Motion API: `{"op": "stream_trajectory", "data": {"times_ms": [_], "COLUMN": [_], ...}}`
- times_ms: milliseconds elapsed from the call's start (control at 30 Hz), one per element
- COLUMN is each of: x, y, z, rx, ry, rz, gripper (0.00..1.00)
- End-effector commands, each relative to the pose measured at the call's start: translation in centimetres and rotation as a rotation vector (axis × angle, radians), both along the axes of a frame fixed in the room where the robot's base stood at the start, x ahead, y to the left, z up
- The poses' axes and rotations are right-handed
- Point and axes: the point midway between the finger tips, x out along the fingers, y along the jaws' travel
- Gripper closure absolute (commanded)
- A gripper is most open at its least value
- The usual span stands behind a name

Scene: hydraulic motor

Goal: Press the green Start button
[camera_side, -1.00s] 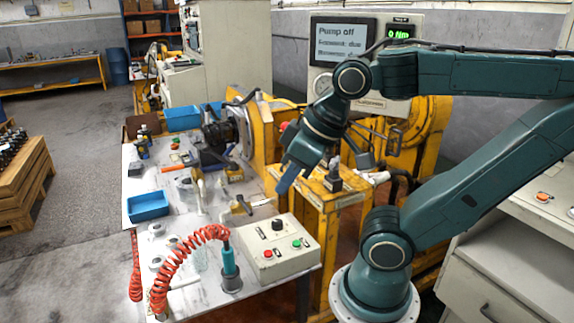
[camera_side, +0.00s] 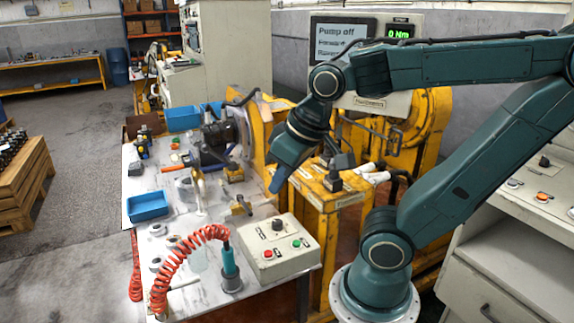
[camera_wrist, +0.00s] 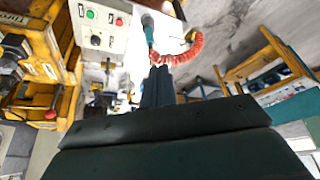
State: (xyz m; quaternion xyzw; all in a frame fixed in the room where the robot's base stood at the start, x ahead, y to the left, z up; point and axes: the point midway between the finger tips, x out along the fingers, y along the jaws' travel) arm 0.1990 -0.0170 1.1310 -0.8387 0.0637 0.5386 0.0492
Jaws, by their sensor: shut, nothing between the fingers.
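The green Start button (camera_side: 296,243) is on the sloped top of a light grey control box (camera_side: 284,262), right of a red button (camera_side: 267,253) and below a black knob (camera_side: 277,225). The box sits at the near right corner of the workbench. In the wrist view the green button (camera_wrist: 90,14) shows at the upper left, beside the red button (camera_wrist: 119,22). My gripper (camera_side: 274,190) is shut and empty, tilted downward, above and behind the box and apart from it. Its shut fingers (camera_wrist: 157,85) also show in the wrist view.
A teal tool (camera_side: 230,268) with a coiled red hose (camera_side: 180,250) stands just left of the box. A yellow stand (camera_side: 330,215) is close on the right. A blue tray (camera_side: 148,206) lies at the bench's left edge. A display (camera_side: 342,42) reads "Pump off".

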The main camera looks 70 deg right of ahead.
Motion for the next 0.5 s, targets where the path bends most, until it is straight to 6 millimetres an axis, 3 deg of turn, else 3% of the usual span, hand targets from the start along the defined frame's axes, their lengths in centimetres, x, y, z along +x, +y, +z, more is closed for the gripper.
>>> {"op": "stream_trajectory", "data": {"times_ms": [500], "x": [3.7], "y": [-4.7], "z": [-4.3], "rx": [-0.014], "ry": [0.137], "rz": [-0.377], "gripper": [1.0]}}
